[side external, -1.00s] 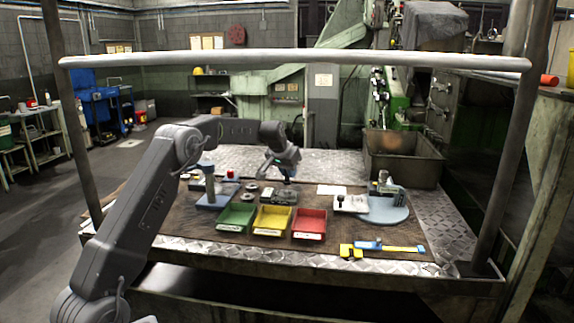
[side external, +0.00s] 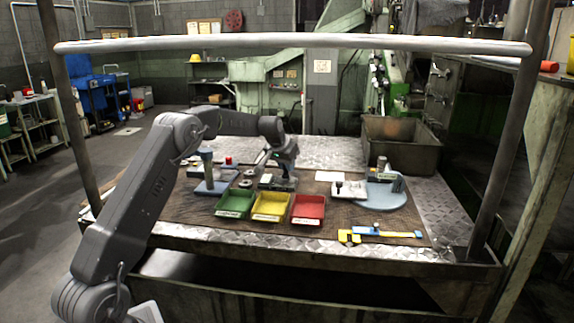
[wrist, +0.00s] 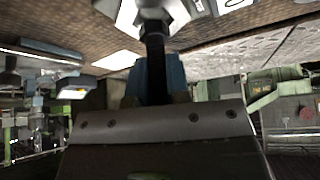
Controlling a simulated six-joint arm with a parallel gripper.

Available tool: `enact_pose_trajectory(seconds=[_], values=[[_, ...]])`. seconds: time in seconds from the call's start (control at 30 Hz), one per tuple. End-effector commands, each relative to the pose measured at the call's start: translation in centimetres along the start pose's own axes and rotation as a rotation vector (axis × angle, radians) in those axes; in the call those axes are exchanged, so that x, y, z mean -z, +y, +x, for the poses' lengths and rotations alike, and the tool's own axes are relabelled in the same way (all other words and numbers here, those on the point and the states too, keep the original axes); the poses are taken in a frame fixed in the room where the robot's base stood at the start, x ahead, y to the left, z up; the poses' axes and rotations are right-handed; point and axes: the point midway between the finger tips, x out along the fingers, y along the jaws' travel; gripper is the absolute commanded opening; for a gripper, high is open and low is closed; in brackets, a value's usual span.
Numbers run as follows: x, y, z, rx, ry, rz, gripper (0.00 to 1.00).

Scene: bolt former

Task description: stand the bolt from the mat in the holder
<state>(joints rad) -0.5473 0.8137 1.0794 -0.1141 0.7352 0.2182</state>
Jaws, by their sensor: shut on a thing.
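In the wrist view my gripper (wrist: 157,82), with blue fingers, is shut on a dark bolt (wrist: 154,52). The bolt's shaft runs from the fingers to a pale metallic block (wrist: 126,18), seemingly the holder. I cannot tell whether the bolt's far end is in it, touching it or just in front. In the side view my gripper (side external: 284,166) points down close above a low grey block (side external: 270,182) behind the yellow bin. The bolt is too small to make out there. No separate mat can be picked out for certain.
Green (side external: 235,204), yellow (side external: 271,207) and red (side external: 308,210) bins stand in front of my gripper. A blue stand (side external: 210,185) is at left, a white block (side external: 352,190) and a round blue-grey plate (side external: 387,199) at right. A yellow-blue caliper (side external: 385,234) lies at the front.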

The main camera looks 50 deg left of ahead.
Motion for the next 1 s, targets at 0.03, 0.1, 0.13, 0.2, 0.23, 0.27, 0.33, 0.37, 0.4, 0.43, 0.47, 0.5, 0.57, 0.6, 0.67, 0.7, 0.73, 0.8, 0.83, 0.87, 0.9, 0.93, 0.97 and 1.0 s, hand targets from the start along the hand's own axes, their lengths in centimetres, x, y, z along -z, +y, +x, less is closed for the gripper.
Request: enact_pose_trajectory(seconds=[0.03, 0.1, 0.13, 0.2, 0.23, 0.27, 0.33, 0.37, 0.4, 0.43, 0.47, 0.5, 0.57, 0.6, 0.67, 0.7, 0.73, 0.8, 0.83, 0.87, 0.9, 0.93, 0.97, 1.0], values=[[0.0, 0.0, 0.0, 0.000, 0.001, 0.000, 0.00], [0.0, 0.0, 0.0, 0.000, 0.001, 0.000, 0.00], [0.0, 0.0, 0.0, 0.000, 0.001, 0.000, 0.00], [0.0, 0.0, 0.1, 0.000, 0.001, 0.000, 0.00], [-0.1, 0.0, 0.1, 0.000, 0.001, 0.000, 0.00], [-0.1, 0.0, 0.2, 0.000, 0.001, 0.000, 0.00], [-0.1, 0.0, 0.3, 0.000, 0.001, 0.000, 0.00], [-0.2, 0.0, 0.3, 0.000, 0.001, 0.000, 0.00], [-0.2, 0.0, 0.4, 0.000, 0.001, 0.000, 0.00], [-0.2, 0.0, 0.4, 0.000, 0.001, 0.000, 0.00], [-0.2, 0.0, 0.4, 0.000, 0.001, 0.000, 0.00], [-0.2, 0.0, 0.5, 0.000, 0.001, 0.000, 0.00], [-0.3, 0.0, 0.6, 0.000, 0.001, 0.000, 0.00], [-0.3, 0.0, 0.6, 0.000, 0.001, 0.000, 0.00], [-0.4, 0.0, 0.7, 0.000, 0.001, 0.000, 0.00], [-0.4, 0.0, 0.7, 0.000, 0.001, 0.000, 0.00], [-0.4, 0.0, 0.8, 0.000, 0.001, 0.000, 0.00], [-0.5, 0.0, 0.8, 0.000, 0.001, 0.000, 0.00], [-0.5, 0.0, 0.9, 0.000, 0.001, 0.000, 0.00], [-0.5, 0.0, 0.9, 0.000, 0.001, 0.000, 0.00], [-0.5, 0.0, 1.0, 0.000, 0.001, 0.000, 0.00], [-0.6, 0.0, 1.0, 0.000, 0.001, 0.000, 0.00], [-0.6, 0.0, 1.0, 0.000, 0.001, 0.000, 0.00], [-0.6, 0.0, 1.1, 0.000, 0.001, 0.000, 0.00]])
